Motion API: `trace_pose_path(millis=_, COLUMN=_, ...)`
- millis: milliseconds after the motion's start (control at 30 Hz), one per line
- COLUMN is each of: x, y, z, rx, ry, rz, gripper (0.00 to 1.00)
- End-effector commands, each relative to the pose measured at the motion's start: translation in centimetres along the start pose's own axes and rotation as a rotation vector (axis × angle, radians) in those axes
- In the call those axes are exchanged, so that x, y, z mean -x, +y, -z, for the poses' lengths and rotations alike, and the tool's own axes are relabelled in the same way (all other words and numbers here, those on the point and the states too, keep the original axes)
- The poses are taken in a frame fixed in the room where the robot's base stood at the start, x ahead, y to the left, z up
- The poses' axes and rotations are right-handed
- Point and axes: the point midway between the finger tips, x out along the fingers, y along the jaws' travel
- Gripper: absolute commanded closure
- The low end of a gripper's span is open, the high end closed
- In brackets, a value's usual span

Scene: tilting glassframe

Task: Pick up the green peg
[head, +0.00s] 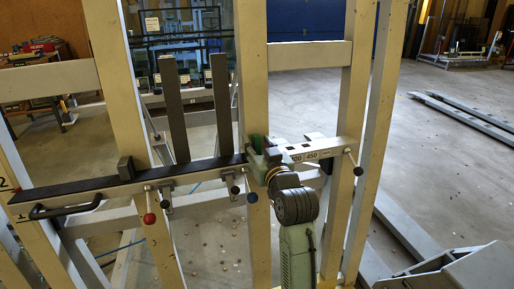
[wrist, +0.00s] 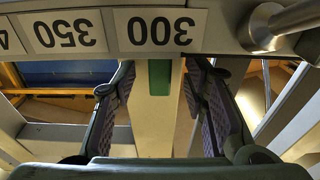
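The green peg (wrist: 159,76) shows in the wrist view as a small green block just below the rail labelled 300 and 350, in front of a cream upright. My gripper (wrist: 165,95) is open, with one dark padded finger on each side of the peg. Clear gaps separate both fingers from it. In the head view my gripper (head: 258,152) is at the rail, against the middle upright. Green shows there, but I cannot tell peg from finger. The peg's far end is hidden.
The grey rail (head: 315,151) with printed numbers crosses the cream uprights (head: 252,75). Two dark posts (head: 174,108) stand on its left part. Ball-ended levers (head: 150,218) and a black handle (head: 65,206) stick out in front.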

Motion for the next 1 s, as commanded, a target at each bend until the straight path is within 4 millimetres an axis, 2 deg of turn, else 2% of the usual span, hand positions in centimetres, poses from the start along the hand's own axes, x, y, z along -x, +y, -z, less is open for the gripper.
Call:
trace_pose_path(millis=100, x=0.03, y=0.00, z=-0.02, rx=0.000, ry=0.000, rz=0.000, gripper=0.61)
trace_pose_path(millis=700, x=0.07, y=0.01, z=-0.01, rx=0.000, ry=0.000, rz=0.000, gripper=1.00)
trace_pose_path(millis=1000, x=0.07, y=0.01, z=0.01, rx=0.000, ry=0.000, rz=0.000, gripper=1.00)
